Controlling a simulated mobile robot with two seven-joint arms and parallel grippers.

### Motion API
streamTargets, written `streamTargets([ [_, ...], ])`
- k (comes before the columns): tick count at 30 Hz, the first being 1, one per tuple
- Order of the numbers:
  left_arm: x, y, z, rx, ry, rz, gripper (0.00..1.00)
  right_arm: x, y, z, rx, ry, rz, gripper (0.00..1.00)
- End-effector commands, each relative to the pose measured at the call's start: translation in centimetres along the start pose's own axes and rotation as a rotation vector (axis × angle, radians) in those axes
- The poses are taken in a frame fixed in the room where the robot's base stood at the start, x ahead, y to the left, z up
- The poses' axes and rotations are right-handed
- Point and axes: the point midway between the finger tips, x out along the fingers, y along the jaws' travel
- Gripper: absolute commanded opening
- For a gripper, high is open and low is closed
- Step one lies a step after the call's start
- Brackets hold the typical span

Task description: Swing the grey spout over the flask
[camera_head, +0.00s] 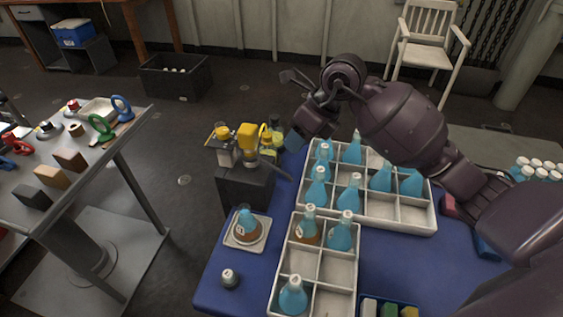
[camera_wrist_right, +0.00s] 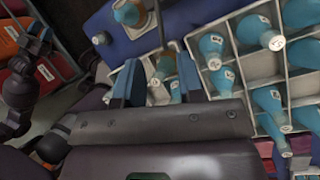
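A flask (camera_head: 247,223) with blue above and orange-brown below stands upright on a pale square tray (camera_head: 231,241) at the front left of the blue table. Behind it is a dark box (camera_head: 243,186) with yellow-topped bottles. A thin grey bar (camera_head: 279,170), which looks like the spout, reaches from there to the right, away from above the flask; details are too small to be sure. My right gripper (camera_head: 293,140) hangs just right of and behind the bottles. In the right wrist view its two blue fingers (camera_wrist_right: 157,82) are apart, with nothing clearly held between them. My left gripper is out of view.
White divided crates (camera_head: 386,221) (camera_head: 340,270) with several blue flasks fill the table right of the tray. A small capped vial (camera_head: 229,278) stands near the front left edge. A grey side table (camera_head: 100,165) with rings and blocks is at the left.

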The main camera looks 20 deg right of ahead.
Motion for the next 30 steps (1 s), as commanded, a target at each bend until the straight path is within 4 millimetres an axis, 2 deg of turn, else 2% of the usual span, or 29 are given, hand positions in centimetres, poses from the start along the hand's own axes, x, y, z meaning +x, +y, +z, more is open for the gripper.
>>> streamTargets([
  [1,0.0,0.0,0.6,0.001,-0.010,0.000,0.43,1.2,0.0,-0.1,0.002,0.004,0.005,0.35],
  [9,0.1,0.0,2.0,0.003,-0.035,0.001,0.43,5.9,0.0,-0.2,0.004,0.003,0.008,0.35],
  [15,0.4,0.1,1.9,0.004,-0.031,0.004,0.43,8.2,0.0,-0.2,0.003,0.002,0.005,0.35],
  [22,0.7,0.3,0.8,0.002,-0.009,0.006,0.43,9.1,0.0,-0.1,0.002,0.000,0.003,0.35],
  [29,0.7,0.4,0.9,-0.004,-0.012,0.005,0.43,9.1,0.0,-0.1,0.001,0.000,0.003,0.35],
  [30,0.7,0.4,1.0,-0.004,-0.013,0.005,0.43,9.1,0.0,-0.1,0.001,0.000,0.003,0.30],
])
